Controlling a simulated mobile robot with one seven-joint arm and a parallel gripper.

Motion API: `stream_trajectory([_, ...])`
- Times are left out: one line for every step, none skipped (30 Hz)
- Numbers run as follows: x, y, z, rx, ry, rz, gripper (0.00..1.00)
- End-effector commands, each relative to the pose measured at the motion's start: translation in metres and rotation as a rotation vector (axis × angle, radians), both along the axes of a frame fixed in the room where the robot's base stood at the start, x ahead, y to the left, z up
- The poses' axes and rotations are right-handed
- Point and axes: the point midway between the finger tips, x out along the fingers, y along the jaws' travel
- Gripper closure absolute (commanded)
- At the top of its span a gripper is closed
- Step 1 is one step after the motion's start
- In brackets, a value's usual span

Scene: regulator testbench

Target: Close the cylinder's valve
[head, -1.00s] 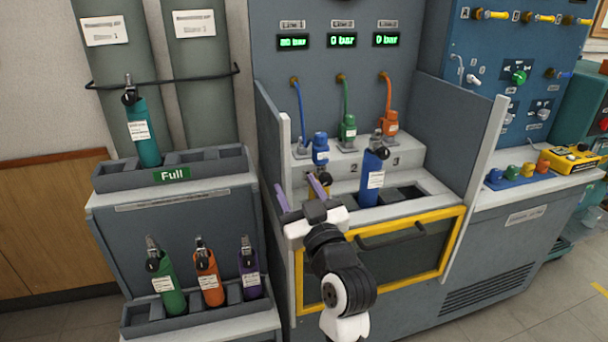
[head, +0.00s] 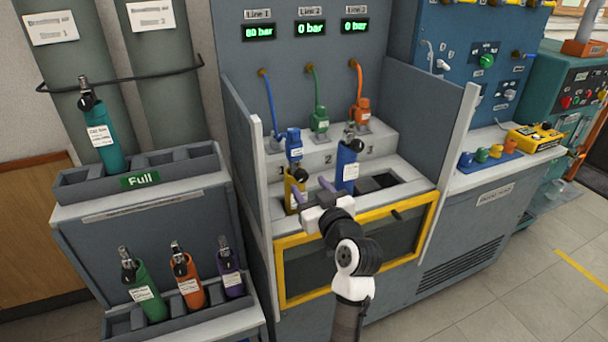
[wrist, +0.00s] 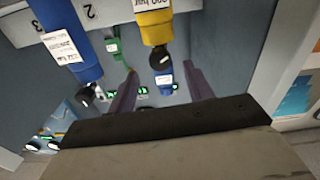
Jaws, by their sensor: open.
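The yellow cylinder (head: 294,194) stands in slot 1 of the bench, with a black valve knob (head: 300,175) near its top. The blue line connector (head: 293,143) sits above it. The wrist view also shows the yellow cylinder (wrist: 153,24), its black knob (wrist: 160,57) and the blue connector (wrist: 164,78). My gripper (head: 313,189) is open in front of the yellow cylinder. In the wrist view the purple fingers (wrist: 159,72) are spread wide, with the knob in line between them but apart from both. Nothing is held.
A blue cylinder (head: 347,168) stands close by in slot 2. A yellow-framed panel (head: 425,240) lies below the slots. Side walls (head: 250,165) flank the bay. The Line 1 display (head: 259,32) reads 80 bar; the other two read 0 bar. A rack (head: 210,158) stands left.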

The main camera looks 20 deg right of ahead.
Motion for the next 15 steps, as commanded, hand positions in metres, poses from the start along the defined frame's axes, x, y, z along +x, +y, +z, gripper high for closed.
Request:
stream_trajectory([0.01, 0.0, 0.003, -0.001, 0.0, 0.0, 0.49])
stream_trajectory([0.015, 0.001, 0.002, -0.001, 0.001, 0.001, 0.49])
stream_trajectory([0.021, 0.001, 0.002, 0.0, 0.0, 0.001, 0.49])
stream_trajectory([0.024, 0.001, 0.002, 0.0, 0.0, 0.002, 0.49])
stream_trajectory([0.028, 0.001, 0.002, -0.001, 0.0, 0.001, 0.49])
stream_trajectory([0.032, 0.001, 0.002, -0.001, 0.0, 0.0, 0.49])
stream_trajectory([0.034, 0.001, 0.002, -0.001, -0.001, 0.0, 0.49])
stream_trajectory([0.036, 0.001, 0.001, -0.001, -0.001, -0.001, 0.49])
stream_trajectory([0.038, 0.001, 0.001, -0.001, 0.0, -0.001, 0.49])
stream_trajectory([0.039, 0.002, 0.001, -0.001, 0.0, -0.001, 0.49])
stream_trajectory([0.04, 0.002, 0.0, -0.001, 0.0, -0.001, 0.49])
stream_trajectory([0.041, 0.002, 0.0, -0.001, 0.0, -0.001, 0.49])
stream_trajectory([0.041, 0.002, 0.0, -0.001, 0.0, -0.001, 0.49])
stream_trajectory([0.041, 0.002, 0.0, -0.001, 0.0, -0.001, 0.49])
stream_trajectory([0.041, 0.002, 0.0, -0.001, 0.0, -0.001, 0.49])
